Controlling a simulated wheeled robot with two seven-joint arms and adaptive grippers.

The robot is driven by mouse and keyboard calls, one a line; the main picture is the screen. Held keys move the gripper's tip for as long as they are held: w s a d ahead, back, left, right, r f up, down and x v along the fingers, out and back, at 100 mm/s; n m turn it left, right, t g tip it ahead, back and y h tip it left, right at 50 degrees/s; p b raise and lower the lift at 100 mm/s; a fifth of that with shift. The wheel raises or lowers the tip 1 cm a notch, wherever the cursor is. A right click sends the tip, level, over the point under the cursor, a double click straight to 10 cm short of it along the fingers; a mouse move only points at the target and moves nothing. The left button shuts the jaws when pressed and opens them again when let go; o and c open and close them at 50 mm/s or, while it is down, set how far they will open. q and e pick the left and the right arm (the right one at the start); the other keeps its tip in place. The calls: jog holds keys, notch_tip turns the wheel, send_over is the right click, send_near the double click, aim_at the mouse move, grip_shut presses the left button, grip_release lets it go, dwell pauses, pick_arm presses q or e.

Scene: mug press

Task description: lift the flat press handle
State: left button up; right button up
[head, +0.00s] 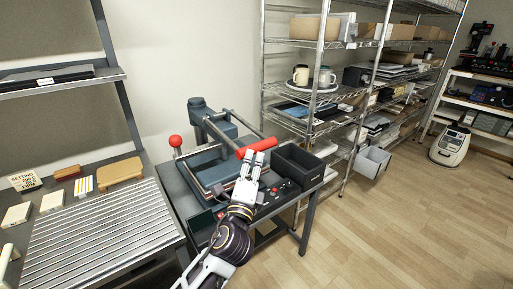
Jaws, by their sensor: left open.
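The flat press (215,172) stands on a dark bench in the middle of the head view. Its handle has a red cylindrical grip (257,148) on a metal bar, at the press's right front side. My left gripper (251,162) is open and close to the red grip, just below it in the picture. I cannot tell whether its fingers touch the grip. My left arm and gripper hide part of the press front. My right gripper is not in view.
A red-knobbed lever (175,141) stands at the press's left. A black open bin (299,166) sits right of the gripper. A ribbed metal table (95,233) lies left. Wire shelves (318,101) with two mugs on a tray stand behind.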

aim_at(255, 153)
pick_arm(q)
jog(key=shift+x, duration=3.75)
grip_shut()
